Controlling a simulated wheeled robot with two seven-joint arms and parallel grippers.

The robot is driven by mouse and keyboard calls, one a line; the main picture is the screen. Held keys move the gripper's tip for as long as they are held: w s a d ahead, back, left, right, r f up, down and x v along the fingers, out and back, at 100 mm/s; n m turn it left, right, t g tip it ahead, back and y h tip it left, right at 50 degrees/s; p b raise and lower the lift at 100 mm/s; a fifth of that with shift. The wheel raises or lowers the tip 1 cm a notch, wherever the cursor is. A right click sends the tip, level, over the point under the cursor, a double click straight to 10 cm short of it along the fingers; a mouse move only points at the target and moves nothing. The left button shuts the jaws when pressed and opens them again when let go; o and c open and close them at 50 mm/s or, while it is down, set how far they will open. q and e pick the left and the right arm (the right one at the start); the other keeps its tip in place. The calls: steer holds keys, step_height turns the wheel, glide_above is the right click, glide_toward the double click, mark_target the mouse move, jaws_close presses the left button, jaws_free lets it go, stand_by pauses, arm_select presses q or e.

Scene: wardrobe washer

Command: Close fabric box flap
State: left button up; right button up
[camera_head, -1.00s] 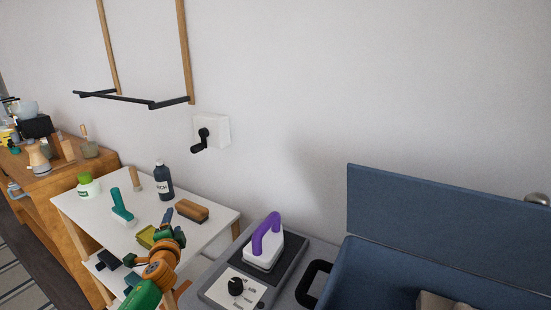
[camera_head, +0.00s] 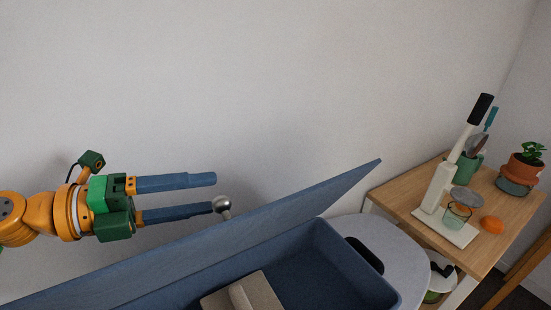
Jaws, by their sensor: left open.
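The blue fabric box (camera_head: 376,285) stands open at the bottom of the head view. Its blue flap (camera_head: 300,212) is raised along the wall side, slanting up to a corner at the right. My left gripper (camera_head: 214,193) reaches in from the left, above the flap's upper edge. Its two blue fingers point right and are apart, with nothing between them. A round metal knob (camera_head: 222,204) shows just past the lower fingertip, near the flap's upper edge; I cannot tell whether they touch. My right gripper is out of view.
A beige folded item (camera_head: 243,296) lies inside the box. A wooden table (camera_head: 420,185) at the right holds a white upright appliance (camera_head: 440,190), glass cup and potted plant. Bare wall is behind.

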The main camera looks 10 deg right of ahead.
mark_target(231, 203)
arm_select(q)
steer(key=shift+y, duration=0.4)
steer(key=d+p, duration=0.1)
steer(key=d, duration=0.1)
steer(key=d+f+p, duration=0.1)
steer(key=d, duration=0.1)
steer(key=d+f, duration=0.1)
steer(key=d, duration=0.1)
steer(key=shift+s+d+f+p, duration=0.1)
steer(key=shift+s+d+p, duration=0.1)
steer(key=shift+p, duration=0.2)
steer(key=shift+w+d+f, duration=0.25)
steer(key=shift+w+d, duration=0.05)
steer(key=shift+s+a, duration=0.1)
steer(key=shift+a, duration=0.15)
steer(key=c, duration=0.6)
steer(key=shift+r, duration=0.1)
jaws_close()
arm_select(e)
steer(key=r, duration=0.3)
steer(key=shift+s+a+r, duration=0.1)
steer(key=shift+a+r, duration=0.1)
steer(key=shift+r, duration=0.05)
